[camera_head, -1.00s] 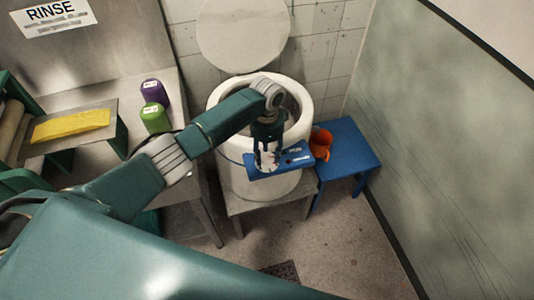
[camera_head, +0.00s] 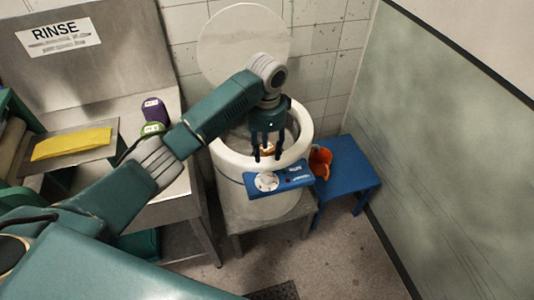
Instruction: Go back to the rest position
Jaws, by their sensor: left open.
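My left gripper (camera_head: 266,152) points down over the front rim of the white round bucket (camera_head: 232,160). Its fingers are apart, and I see nothing held between them. A blue control panel (camera_head: 293,177) with a white round dial (camera_head: 266,181) is on the front of the bucket, just below the fingertips. The fingers look clear of the dial. The arm hides part of the bucket's opening. My right gripper is out of the frame.
A round lid (camera_head: 243,40) stands raised behind the bucket. An orange jug (camera_head: 320,161) sits on a blue stool (camera_head: 350,168) at right. Purple (camera_head: 155,109) and green (camera_head: 151,129) containers and a yellow cloth (camera_head: 72,143) are at left. A wall (camera_head: 450,150) bounds the right side.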

